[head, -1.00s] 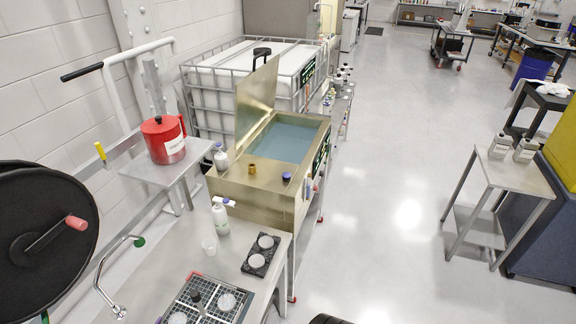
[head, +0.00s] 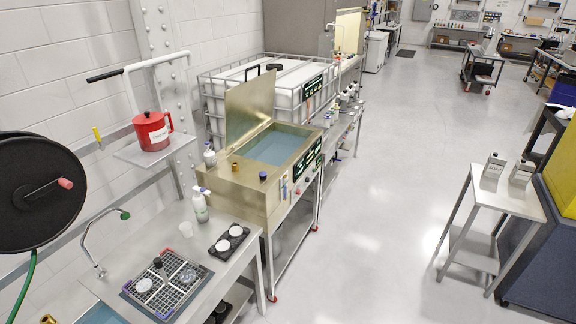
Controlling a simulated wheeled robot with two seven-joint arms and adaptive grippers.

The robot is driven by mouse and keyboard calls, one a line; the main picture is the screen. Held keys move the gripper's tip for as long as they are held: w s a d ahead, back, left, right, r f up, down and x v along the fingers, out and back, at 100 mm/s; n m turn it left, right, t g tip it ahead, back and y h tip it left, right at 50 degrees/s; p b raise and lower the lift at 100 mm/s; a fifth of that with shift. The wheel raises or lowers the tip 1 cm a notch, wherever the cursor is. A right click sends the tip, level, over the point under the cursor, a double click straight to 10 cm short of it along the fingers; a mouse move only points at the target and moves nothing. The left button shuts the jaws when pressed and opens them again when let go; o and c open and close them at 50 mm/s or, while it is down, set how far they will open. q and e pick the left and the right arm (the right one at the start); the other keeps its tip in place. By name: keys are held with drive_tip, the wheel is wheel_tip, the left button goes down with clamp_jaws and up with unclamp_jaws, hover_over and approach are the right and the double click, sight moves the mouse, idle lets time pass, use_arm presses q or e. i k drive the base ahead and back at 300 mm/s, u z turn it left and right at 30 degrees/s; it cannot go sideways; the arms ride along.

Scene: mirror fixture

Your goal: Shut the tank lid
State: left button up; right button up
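The tank (head: 240,190) is a brass-coloured metal box on a wheeled stand, left of the picture's middle, with blue-grey liquid (head: 272,149) inside. Its lid (head: 250,106) stands raised, nearly upright, along the tank's left side, so the opening is uncovered. Neither of my grippers shows in the head view, and nothing of mine touches the lid.
A steel bench (head: 150,226) with a grid tray (head: 166,284), a spray bottle (head: 200,205) and a black holder (head: 229,238) stands in front of the tank. A red can (head: 151,131) sits on a wall shelf. A small table (head: 490,190) stands right. The floor (head: 380,200) between is clear.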

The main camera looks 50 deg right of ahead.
sight(248, 106)
drive_tip(key=z, duration=1.6)
